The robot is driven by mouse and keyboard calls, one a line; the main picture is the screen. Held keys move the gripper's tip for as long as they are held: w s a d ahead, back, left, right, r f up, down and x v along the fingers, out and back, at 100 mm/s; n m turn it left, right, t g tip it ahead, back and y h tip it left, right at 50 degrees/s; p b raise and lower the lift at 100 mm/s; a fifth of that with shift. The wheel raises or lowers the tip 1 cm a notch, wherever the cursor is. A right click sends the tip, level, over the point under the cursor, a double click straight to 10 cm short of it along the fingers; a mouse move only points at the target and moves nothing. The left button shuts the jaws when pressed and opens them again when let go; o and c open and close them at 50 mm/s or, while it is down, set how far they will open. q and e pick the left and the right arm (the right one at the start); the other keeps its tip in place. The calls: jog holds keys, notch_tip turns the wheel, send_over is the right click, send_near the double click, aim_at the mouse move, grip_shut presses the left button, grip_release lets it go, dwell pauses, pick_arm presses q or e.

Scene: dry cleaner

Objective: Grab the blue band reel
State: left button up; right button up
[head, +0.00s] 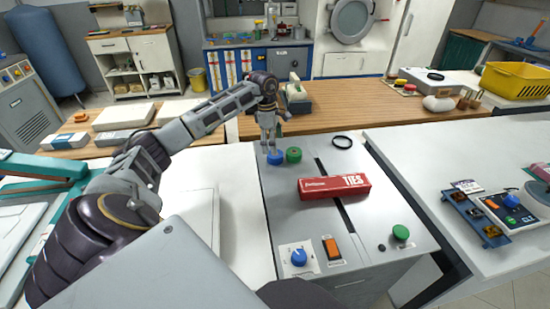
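The blue band reel (276,158) sits at the far left part of the grey machine top, close beside a green reel (294,155). My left gripper (270,147) points down from above, with its fingertips at or just over the blue reel's back edge. The fingers are small in the picture and partly overlap the reel, so I cannot tell whether they touch it or how far apart they are. My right gripper is out of view.
A red ties box (335,187) lies across the slot of the grey machine top (285,215). A blue knob (298,257), an orange switch (332,248) and a green button (401,232) are at the front. A wooden counter (350,105) stands behind.

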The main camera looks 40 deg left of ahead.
aim_at(275, 157)
pick_arm(q)
jog(key=shift+d+f, duration=0.2)
jog(key=shift+f, duration=1.1)
jog(key=shift+d+f, duration=0.15)
jog(key=shift+f, duration=1.1)
jog(key=c, duration=1.1)
